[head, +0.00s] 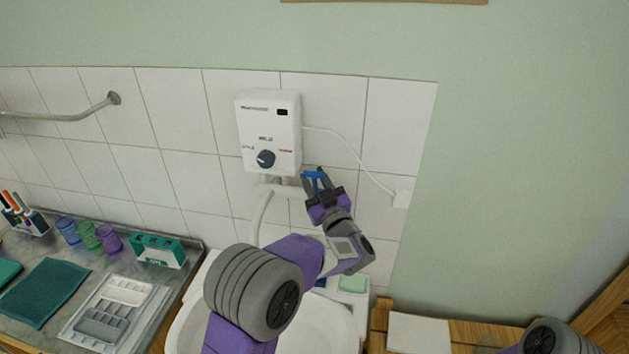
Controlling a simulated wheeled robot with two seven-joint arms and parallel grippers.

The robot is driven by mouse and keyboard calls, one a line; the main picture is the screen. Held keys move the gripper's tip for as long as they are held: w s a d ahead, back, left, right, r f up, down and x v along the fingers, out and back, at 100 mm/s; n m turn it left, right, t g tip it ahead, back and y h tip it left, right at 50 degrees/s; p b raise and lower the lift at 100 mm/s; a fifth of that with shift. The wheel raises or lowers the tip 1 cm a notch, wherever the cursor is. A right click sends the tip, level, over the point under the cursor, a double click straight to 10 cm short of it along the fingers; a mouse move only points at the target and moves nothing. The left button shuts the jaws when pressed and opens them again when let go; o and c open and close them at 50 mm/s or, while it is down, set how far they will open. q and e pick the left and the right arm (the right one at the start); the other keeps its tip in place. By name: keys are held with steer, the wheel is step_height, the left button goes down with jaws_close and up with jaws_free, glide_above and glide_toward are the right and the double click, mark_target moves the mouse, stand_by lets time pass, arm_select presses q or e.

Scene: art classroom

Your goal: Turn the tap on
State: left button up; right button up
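A white water heater (269,130) with a dark round knob hangs on the tiled wall. A white pipe and spout (263,210) come out below it. A small blue piece (313,174), which looks like the tap handle, shows just right of the heater's lower edge. My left gripper (315,176) is up at this blue piece, its two dark fingers a little apart with the blue between or across them. I cannot tell whether they press on it. My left arm hides part of the white sink (325,330) below. My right gripper is out of view.
A counter on the left holds coloured cups (89,235), a green box (159,250), a white palette tray (112,308) and a teal cloth (45,292). A grab rail (70,116) is on the left wall.

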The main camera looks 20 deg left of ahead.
arm_select(q)
steer(key=v, duration=0.7)
steer(key=shift+s+d+b, duration=0.2)
steer(key=shift+b, duration=0.25)
